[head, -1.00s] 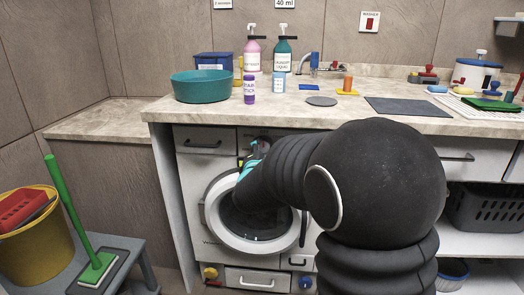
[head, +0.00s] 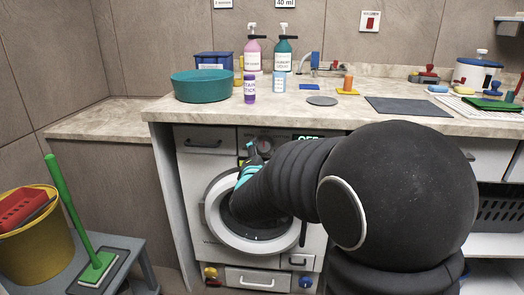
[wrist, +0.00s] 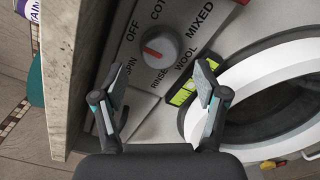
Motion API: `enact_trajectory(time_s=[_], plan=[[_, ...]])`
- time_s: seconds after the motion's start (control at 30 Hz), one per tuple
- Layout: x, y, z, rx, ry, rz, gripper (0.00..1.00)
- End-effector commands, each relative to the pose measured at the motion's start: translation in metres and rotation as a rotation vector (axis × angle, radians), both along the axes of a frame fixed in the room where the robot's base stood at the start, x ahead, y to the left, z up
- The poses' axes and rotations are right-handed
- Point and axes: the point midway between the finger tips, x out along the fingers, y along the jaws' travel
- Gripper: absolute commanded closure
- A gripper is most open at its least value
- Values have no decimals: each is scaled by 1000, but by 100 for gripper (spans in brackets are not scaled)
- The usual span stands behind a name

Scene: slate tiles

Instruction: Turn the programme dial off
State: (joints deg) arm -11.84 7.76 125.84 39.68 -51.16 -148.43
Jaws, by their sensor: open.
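The programme dial (wrist: 158,45) is a grey knob with a red mark, on the washer's panel in the wrist view. Labels OFF, SPIN, RINSE, WOOL and MIXED ring it, with another cut off. In the head view a green display (head: 308,137) reads OFF, partly covered by my arm. My gripper (wrist: 160,90) is open and empty, its fingers apart from the dial, which shows beyond the gap between them. The gripper also shows before the washer (head: 250,155).
The washer door (head: 212,218) has a white ring just below my gripper. The stone worktop (head: 340,115) overhangs above the panel and holds bottles and a teal basin (head: 201,86). A lime panel (wrist: 183,93) sits near the right finger. A stool with a brush stands left.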

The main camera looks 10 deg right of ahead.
Motion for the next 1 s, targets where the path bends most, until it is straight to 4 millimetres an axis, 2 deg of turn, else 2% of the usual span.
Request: enact_trajectory(time_s=[0.2,0.43,0.6,1.0], plan=[[-43,16,1,1,0,4,28],[-75,26,1,1,-1,2,28],[-84,28,0,0,-1,1,28],[-85,28,0,23,-8,1,28]])
